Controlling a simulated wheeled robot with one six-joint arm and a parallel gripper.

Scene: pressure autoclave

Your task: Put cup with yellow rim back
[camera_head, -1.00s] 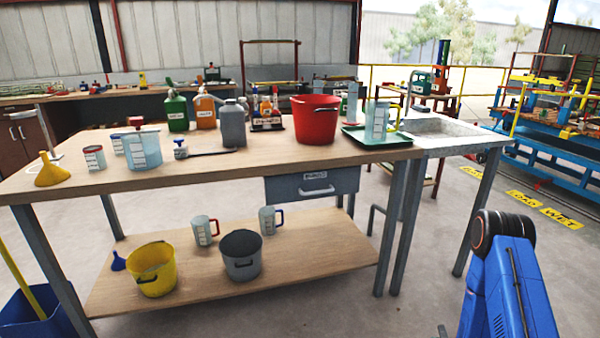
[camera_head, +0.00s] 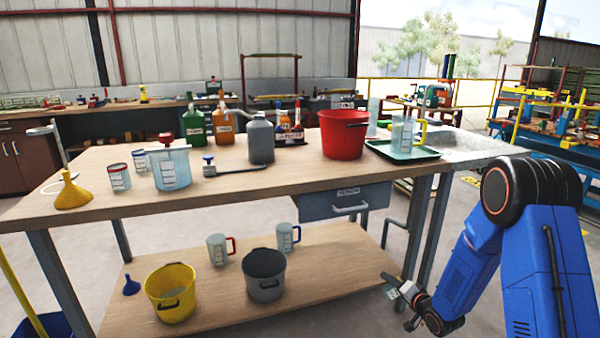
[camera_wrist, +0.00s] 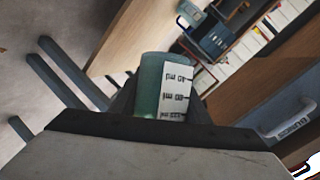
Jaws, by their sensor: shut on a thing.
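My gripper (camera_head: 397,287) is low in front of the shelf's right end in the head view. In the wrist view my gripper (camera_wrist: 161,104) is shut on a small translucent greenish cup (camera_wrist: 150,82) with a white ml scale label. The cup stands out between the dark fingers. Its rim colour does not show clearly. Two similar small cups stand at the left of the tabletop, one with a red rim (camera_head: 118,178) and one with a blue rim (camera_head: 140,161).
The workbench (camera_head: 270,192) holds a clear jug (camera_head: 171,168), a yellow funnel (camera_head: 73,192), a grey bottle (camera_head: 261,140), a red bucket (camera_head: 343,135) and a green tray (camera_head: 414,154). The lower shelf (camera_head: 325,275) holds buckets and mugs. The tabletop's front middle is clear.

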